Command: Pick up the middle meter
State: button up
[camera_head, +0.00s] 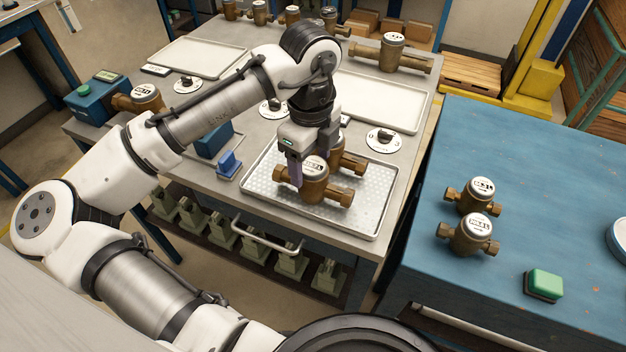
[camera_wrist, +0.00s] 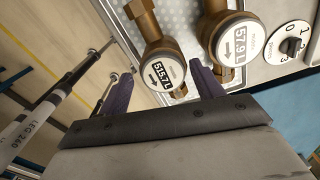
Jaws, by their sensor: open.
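Two brass meters with white round faces stand on the perforated tray: a front meter (camera_head: 314,182) and a rear meter (camera_head: 348,160) partly hidden behind it and my arm. In the wrist view the front meter (camera_wrist: 165,68) reads 515.7 L and the rear meter (camera_wrist: 232,42) reads 57.9 L. I cannot tell which is called the middle one. My gripper (camera_head: 296,172) is low over the tray, just left of the front meter. In the wrist view my gripper (camera_wrist: 163,88) is open, its dark fingers on either side of the front meter's face; contact is not clear.
The tray (camera_head: 262,190) lies on the grey bench. A blue block (camera_head: 229,164) and dials (camera_head: 383,139) stand near it. Two more meters (camera_head: 474,195) and (camera_head: 470,234) and a green-topped block (camera_head: 543,285) are on the blue table at right. Empty trays lie behind.

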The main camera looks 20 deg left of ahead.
jog(key=shift+w+d+f+p, duration=0.1)
jog(key=shift+f+p, duration=0.35)
jog(key=shift+f, duration=1.05)
jog(key=shift+w+f+p, duration=0.1)
jog(key=shift+f+p, duration=0.3)
jog(key=shift+f, duration=1.05)
jog(key=c, duration=1.3)
